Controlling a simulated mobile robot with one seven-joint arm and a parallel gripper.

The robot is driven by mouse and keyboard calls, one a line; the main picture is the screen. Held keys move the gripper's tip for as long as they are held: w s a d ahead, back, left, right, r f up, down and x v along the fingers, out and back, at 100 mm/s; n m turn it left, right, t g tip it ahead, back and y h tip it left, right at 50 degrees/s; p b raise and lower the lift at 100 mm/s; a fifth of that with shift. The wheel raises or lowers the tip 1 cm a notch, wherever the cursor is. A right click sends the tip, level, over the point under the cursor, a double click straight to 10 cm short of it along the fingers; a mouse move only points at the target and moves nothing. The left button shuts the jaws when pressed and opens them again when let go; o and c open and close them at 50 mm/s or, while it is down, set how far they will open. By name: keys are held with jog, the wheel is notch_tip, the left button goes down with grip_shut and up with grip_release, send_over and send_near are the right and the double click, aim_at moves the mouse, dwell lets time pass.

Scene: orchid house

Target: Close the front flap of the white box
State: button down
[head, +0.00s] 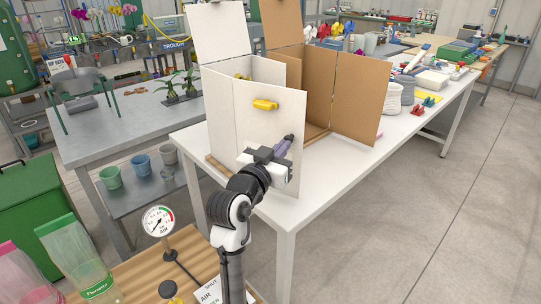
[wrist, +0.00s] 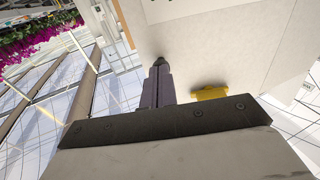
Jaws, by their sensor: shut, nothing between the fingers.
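The white box (head: 217,110) stands on the white table with its top flap (head: 219,30) raised. Its front flap (head: 262,130) is an upright pale panel with a yellow handle (head: 265,104). The box's inside shows over the flap's top edge; I cannot tell how far the flap stands from shut. My gripper (head: 288,140) is shut and empty, in front of the flap's right part, below and right of the handle. In the wrist view, the closed fingertips (wrist: 160,62) are close to the pale panel (wrist: 215,50); contact is unclear. The handle (wrist: 210,93) shows beside the fingers.
An open brown cardboard box (head: 357,95) stands right behind the white box. The white table (head: 345,158) is bare at its front right. A pressure gauge (head: 158,221) stands on a wooden surface near my arm. Grey floor (head: 440,200) is free at right.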

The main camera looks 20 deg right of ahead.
jog(key=w+d+n+t+y, duration=0.1)
jog(key=w+d, duration=0.1)
jog(key=d, duration=0.1)
jog(key=w+d+n+t+y+p, duration=0.1)
jog(key=w+d, duration=0.1)
jog(key=d, duration=0.1)
jog(key=w+d+n+t+y+p, duration=0.1)
jog(key=w+d+t+y, duration=0.1)
jog(key=shift+w+d+n, duration=0.1)
jog(key=shift+d+n, duration=0.2)
jog(key=shift+d, duration=0.1)
jog(key=w+d+n+t+y+b, duration=0.3)
jog(key=w+n+y+b, duration=0.3)
jog(key=w+y, duration=0.4)
jog(key=shift+w+d+b, duration=0.15)
jog(key=shift+w+b, duration=0.5)
jog(key=shift+b, duration=0.15)
jog(key=shift+s+f, duration=0.1)
jog(key=shift+f, duration=0.1)
